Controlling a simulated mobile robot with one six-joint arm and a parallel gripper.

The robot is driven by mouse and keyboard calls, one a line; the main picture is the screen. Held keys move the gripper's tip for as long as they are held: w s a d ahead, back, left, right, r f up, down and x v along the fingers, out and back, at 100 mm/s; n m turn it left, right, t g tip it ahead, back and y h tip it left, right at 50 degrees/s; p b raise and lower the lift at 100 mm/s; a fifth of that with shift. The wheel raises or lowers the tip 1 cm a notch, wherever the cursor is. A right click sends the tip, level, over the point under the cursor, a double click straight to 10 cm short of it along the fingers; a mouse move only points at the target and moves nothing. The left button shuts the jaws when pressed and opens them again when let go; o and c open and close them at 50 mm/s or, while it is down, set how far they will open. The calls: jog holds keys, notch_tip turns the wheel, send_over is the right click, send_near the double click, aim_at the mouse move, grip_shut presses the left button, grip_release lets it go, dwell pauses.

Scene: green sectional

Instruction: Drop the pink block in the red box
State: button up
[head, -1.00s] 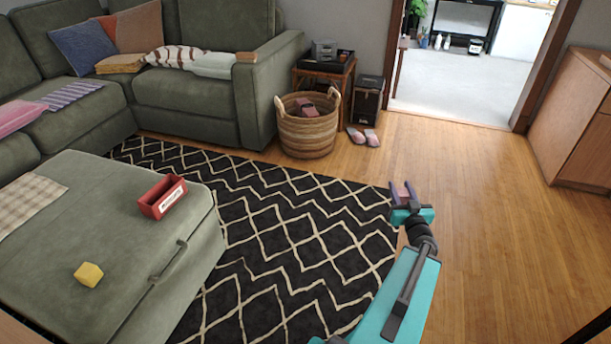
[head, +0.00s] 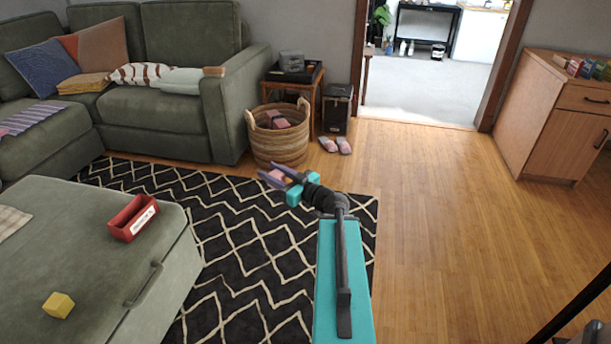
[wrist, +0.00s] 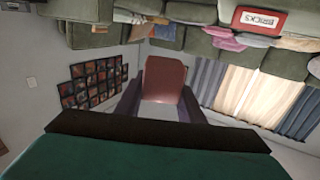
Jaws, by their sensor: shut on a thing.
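My gripper (head: 276,172) is shut on the pink block (head: 278,175) and holds it up in the air, over the dark rug in the head view. In the wrist view the pink block (wrist: 164,74) sits between the two fingers. The red box (head: 133,218) stands on the green ottoman at the left, open at the top, with a white label on its side. My gripper is well to the right of the box. The red box also shows at the upper right of the wrist view (wrist: 258,20), its label reading BRICKS.
A yellow block (head: 58,305) lies on the ottoman (head: 90,270) in front of the red box. A wicker basket (head: 278,146) stands by the sofa, behind my gripper in the picture. A wooden cabinet (head: 545,125) is at the right. The wood floor between is clear.

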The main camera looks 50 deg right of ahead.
jog(key=w+a+r+n+g+y, duration=0.1)
jog(key=a+r+n+g+y, duration=0.1)
jog(key=a, duration=1)
jog(key=w+a+r+n+g+y, duration=0.2)
jog(key=a+y, duration=0.4)
jog(key=a, duration=0.6)
jog(key=w+a+r+n+g+y, duration=0.2)
jog(key=a+n+y, duration=0.3)
jog(key=a, duration=0.7)
jog(key=shift+w+a+r+n+g, duration=0.15)
jog(key=shift+a+r+n+g, duration=0.25)
jog(key=shift+g, duration=0.4)
